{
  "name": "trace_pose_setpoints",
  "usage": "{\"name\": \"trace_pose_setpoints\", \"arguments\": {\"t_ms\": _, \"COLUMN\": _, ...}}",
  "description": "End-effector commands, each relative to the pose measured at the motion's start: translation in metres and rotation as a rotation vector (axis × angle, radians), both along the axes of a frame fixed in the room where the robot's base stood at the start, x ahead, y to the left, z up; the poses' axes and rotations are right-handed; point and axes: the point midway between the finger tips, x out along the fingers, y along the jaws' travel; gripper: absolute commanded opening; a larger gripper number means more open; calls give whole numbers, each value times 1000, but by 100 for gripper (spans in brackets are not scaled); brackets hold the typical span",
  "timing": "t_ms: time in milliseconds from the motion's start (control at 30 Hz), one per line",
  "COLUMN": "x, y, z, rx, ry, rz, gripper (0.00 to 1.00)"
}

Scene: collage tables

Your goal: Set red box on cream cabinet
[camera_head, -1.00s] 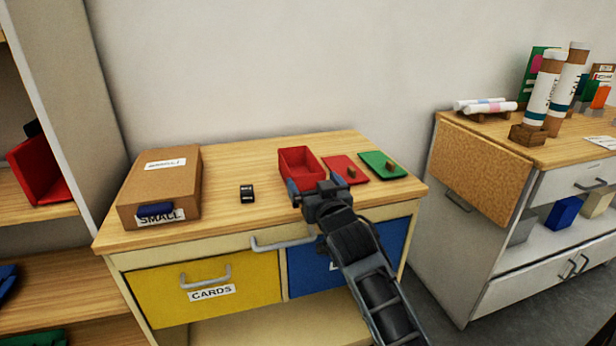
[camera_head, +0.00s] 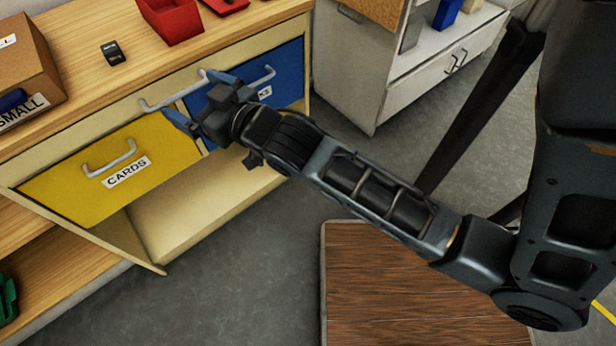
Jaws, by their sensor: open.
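The red box (camera_head: 172,22) is an open-topped bin on the wooden top of the cream cabinet (camera_head: 195,205), near its front edge. The upper frame edge cuts off part of the red box's surroundings. My gripper (camera_head: 194,98) is open and empty, with blue fingertips pointing at the cabinet front. In the picture it is below the red box, in front of the drawers and apart from the box. The cabinet has a yellow "CARDS" drawer (camera_head: 75,185) and a blue drawer (camera_head: 285,75), both with grey handles.
A brown cardboard box (camera_head: 25,65) labelled "SMALL" and a small black object (camera_head: 113,52) share the top. A red lid (camera_head: 226,4) lies right of the red box. A white cabinet (camera_head: 385,85) stands to the right. Grey floor and a brown wooden panel (camera_head: 400,290) lie below.

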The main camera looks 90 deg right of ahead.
Motion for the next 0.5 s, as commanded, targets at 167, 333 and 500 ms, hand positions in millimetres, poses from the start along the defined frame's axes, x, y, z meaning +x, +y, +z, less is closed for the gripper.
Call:
{"name": "trace_pose_setpoints", "arguments": {"t_ms": 167, "x": -42, "y": 85, "z": -21, "rx": 29, "ry": 57, "rz": 189, "gripper": 100}}
{"name": "trace_pose_setpoints", "arguments": {"t_ms": 333, "x": -92, "y": 145, "z": -23, "rx": 52, "ry": 101, "rz": 346, "gripper": 100}}
{"name": "trace_pose_setpoints", "arguments": {"t_ms": 500, "x": -145, "y": 184, "z": -13, "rx": 70, "ry": 141, "rz": 480, "gripper": 100}}
